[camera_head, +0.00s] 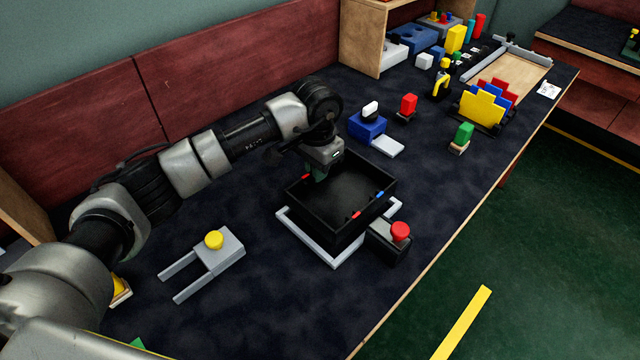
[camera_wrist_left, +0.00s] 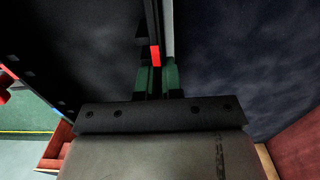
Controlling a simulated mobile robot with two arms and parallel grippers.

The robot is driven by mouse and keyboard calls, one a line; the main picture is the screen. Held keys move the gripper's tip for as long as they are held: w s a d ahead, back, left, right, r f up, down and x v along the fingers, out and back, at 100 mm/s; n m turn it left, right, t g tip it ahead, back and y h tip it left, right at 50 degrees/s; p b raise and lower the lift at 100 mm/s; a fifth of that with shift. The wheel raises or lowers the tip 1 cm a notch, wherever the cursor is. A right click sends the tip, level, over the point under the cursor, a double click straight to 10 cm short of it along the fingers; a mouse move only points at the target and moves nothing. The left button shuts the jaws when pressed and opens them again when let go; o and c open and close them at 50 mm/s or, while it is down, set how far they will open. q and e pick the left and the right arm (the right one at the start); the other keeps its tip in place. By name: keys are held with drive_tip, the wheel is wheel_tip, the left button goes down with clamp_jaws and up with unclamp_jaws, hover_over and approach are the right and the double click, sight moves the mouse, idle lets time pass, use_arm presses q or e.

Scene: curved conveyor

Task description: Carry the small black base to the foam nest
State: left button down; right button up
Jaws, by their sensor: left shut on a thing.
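A black open-topped box (camera_head: 345,236), with red and blue marks on its rim, sits inside a pale grey angled frame (camera_head: 313,249). My left gripper (camera_head: 318,174) reaches down at the box's back-left wall. In the left wrist view its green fingers (camera_wrist_left: 158,82) are closed about the end of the black wall (camera_wrist_left: 150,22), by a red mark. A small black block with a red knob (camera_head: 389,243) stands against the box's front-right side. I cannot tell which black piece is the named base, nor pick out the foam nest. My right gripper is not in view.
A grey forked piece with a yellow knob (camera_head: 222,249) lies at the left. A blue block (camera_head: 368,126), red block (camera_head: 408,103), green block (camera_head: 464,132) and yellow-red-blue rack (camera_head: 484,105) stand farther back. Dark table is clear at front centre; its wooden edge (camera_head: 440,248) runs along the right.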

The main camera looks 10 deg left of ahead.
use_arm(q)
drive_tip(key=shift+f, duration=0.3)
wheel_tip(320, 180, down, 3)
drive_tip(key=shift+f, duration=0.1)
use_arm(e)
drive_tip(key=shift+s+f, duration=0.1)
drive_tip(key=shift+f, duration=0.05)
use_arm(q)
drive_tip(key=shift+f, duration=0.1)
drive_tip(key=c, duration=1.6)
unclamp_jaws()
drive_tip(key=o, duration=0.3)
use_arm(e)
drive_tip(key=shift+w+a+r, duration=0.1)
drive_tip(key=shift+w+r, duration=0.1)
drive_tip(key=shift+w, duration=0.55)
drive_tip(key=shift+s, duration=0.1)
